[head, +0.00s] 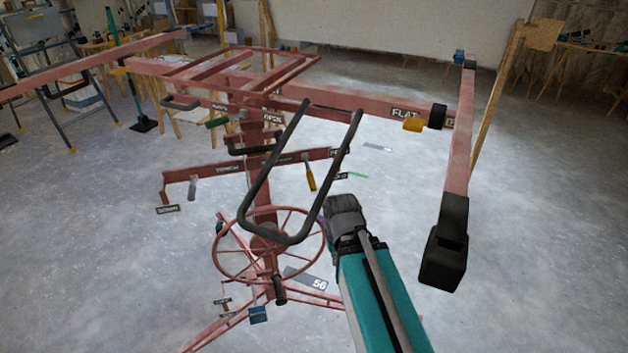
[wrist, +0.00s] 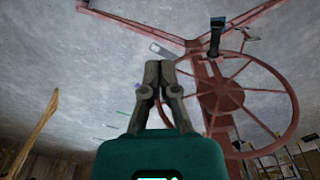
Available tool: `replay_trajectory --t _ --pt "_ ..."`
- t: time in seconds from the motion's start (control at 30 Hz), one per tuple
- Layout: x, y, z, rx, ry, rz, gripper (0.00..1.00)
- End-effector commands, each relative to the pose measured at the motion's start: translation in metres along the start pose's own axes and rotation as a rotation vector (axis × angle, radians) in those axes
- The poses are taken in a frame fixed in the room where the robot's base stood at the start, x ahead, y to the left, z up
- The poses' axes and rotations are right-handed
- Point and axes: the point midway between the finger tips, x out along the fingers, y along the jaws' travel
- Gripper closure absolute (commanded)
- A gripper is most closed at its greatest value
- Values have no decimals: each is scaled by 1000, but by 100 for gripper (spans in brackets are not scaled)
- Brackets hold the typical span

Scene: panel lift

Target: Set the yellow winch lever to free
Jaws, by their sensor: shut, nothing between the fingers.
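The yellow winch lever (head: 311,178) hangs downward from the right part of a red crossbar on the panel lift. Small dark labels sit near it; I cannot read them clearly. My gripper (head: 341,207) is in front of the lift, below and to the right of the lever in the head view, apart from it. In the wrist view my gripper (wrist: 159,68) is shut with its fingertips together and empty. The wrist view looks toward the floor and the red handwheel (wrist: 245,95); the lever does not show there.
A black U-shaped bar (head: 265,180) crosses in front of the lift's post, left of my gripper. The handwheel (head: 225,275) stands below. A grey lever (head: 192,188) hangs farther left. A yellow knob (head: 413,125) is beside the FLAT label. Open floor lies right.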

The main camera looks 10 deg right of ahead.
Motion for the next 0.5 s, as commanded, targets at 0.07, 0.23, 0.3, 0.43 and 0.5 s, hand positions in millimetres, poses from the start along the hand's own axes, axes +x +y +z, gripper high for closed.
replay_trajectory --t 0.07,0.23,0.3,0.43,0.5 --pt "0 0 0 0 0 0 100" --pt "0 0 0 0 0 0 100" --pt "0 0 0 0 0 0 100" --pt "0 0 -3 10 1 -5 100" --pt "-1 0 -8 31 3 -18 100"
